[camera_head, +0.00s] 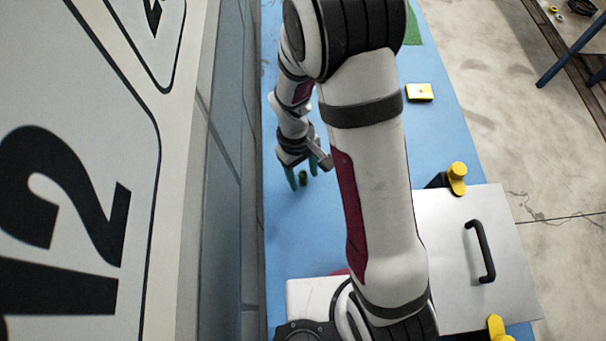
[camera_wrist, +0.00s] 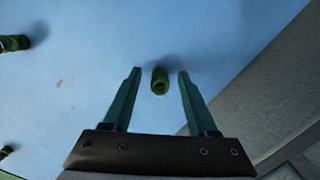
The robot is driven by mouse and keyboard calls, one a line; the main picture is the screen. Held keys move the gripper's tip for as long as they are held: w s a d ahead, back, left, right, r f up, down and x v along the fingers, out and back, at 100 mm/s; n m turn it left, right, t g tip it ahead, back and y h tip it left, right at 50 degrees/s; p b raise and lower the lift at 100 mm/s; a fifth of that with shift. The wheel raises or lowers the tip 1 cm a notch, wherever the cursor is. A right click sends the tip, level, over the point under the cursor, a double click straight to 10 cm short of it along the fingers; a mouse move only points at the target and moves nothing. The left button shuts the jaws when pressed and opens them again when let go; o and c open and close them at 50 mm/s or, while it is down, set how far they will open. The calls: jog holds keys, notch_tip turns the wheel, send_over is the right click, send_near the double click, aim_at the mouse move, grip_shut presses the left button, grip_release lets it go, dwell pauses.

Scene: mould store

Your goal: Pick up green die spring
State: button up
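My gripper (camera_wrist: 156,78) is open, with a teal finger on either side of the spring and a gap on both sides. In the head view my gripper (camera_head: 302,178) is low over the blue surface, and the spring (camera_head: 303,177) shows small and dark between its fingers. Two more dark green pieces lie at the left edge of the wrist view, one upper (camera_wrist: 14,43) and one lower (camera_wrist: 5,152), both partly cut off.
A grey wall or cabinet side (camera_head: 226,190) runs close along the left of the blue surface (camera_head: 285,240). A metal plate with a black handle (camera_head: 481,251) and yellow knobs (camera_head: 457,178) is at lower right.

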grip_shut()
